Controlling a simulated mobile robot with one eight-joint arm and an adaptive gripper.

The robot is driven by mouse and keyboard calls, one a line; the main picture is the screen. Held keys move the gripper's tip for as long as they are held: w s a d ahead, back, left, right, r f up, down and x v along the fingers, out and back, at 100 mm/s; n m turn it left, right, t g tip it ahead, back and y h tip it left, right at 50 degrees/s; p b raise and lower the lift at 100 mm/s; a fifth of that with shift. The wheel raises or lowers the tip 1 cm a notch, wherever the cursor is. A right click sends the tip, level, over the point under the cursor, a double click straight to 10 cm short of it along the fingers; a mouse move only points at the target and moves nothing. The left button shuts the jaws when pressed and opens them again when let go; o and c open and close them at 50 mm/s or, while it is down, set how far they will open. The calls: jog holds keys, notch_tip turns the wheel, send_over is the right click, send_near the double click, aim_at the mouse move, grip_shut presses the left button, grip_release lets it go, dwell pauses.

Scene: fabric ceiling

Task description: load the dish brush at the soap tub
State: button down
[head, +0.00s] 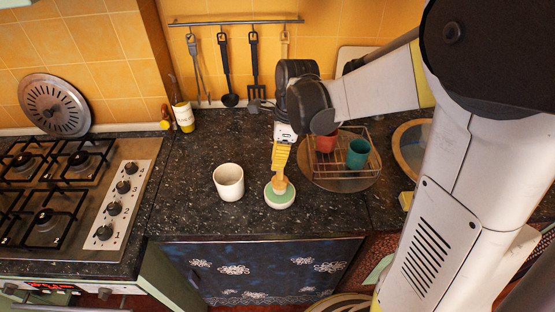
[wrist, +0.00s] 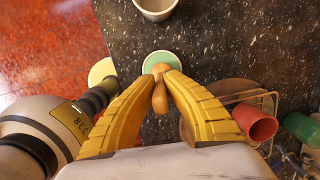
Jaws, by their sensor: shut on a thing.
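The soap tub (head: 281,201) is a small round white tub with green soap inside, on the dark speckled counter near its front edge. It also shows in the wrist view (wrist: 150,61). The dish brush (wrist: 160,92) has a tan wooden body and sits between the yellow fingertips of my gripper (wrist: 162,80). In the head view my gripper (head: 279,170) points down over the tub, shut on the brush. The brush's lower end is at the tub's opening; its bristles are hidden, and I cannot tell whether they touch the soap.
A white mug (head: 228,184) stands left of the tub. A wire dish rack (head: 345,178) with a red cup (head: 326,143) and a teal cup (head: 358,154) stands on the right. The stove (head: 75,195) is far left. Utensils hang behind.

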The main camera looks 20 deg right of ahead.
jog(key=shift+f+b, duration=0.5)
jog(key=shift+f, duration=0.1)
dwell(1.3)
dwell(0.4)
notch_tip(320, 180, up, 7)
jog(key=p, duration=0.5)
jog(key=shift+r, duration=0.1)
dwell(0.8)
